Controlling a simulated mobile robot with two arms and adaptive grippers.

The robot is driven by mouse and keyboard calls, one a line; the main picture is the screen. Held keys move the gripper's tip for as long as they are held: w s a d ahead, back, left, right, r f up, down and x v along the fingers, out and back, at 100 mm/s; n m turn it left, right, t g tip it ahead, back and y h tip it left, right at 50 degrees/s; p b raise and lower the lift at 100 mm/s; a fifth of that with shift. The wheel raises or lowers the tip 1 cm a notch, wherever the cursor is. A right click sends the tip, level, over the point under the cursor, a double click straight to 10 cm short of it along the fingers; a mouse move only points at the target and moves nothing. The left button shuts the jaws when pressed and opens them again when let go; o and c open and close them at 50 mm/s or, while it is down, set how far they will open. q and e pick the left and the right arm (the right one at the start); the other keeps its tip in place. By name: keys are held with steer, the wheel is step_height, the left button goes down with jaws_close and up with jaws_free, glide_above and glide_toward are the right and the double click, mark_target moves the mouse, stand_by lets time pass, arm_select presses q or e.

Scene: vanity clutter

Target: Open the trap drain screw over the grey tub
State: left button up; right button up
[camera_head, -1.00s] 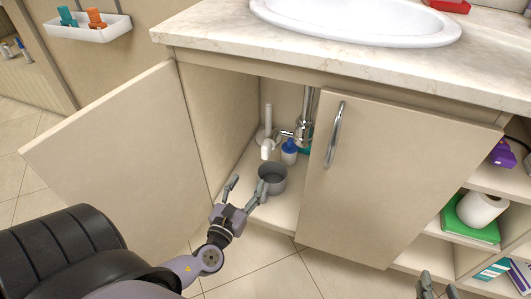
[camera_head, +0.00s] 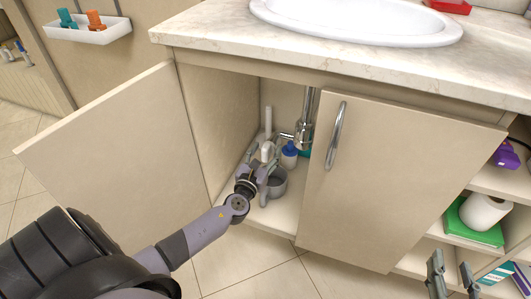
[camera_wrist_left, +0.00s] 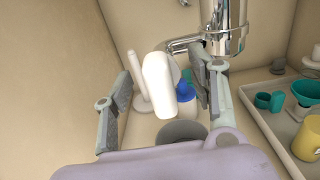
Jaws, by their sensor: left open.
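The chrome trap (camera_head: 304,133) hangs under the basin inside the open cabinet; it also shows at the top of the left wrist view (camera_wrist_left: 228,35). I cannot make out its drain screw clearly. The grey tub (camera_head: 279,183) stands on the cabinet floor below the trap, partly hidden by my left gripper; its rim shows low in the left wrist view (camera_wrist_left: 182,130). My left gripper (camera_head: 263,157) is open inside the cabinet, above and left of the tub. My right gripper (camera_head: 453,275) is at the lower right, outside the cabinet, its two fingers apart.
A white rounded object (camera_wrist_left: 160,82) shows between my left fingers; contact is unclear. A blue-capped bottle (camera_head: 289,152) stands behind the tub. A tray (camera_wrist_left: 262,120) with cups is at right.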

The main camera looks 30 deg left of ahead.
arm_select(q)
steer(key=c, duration=1.1)
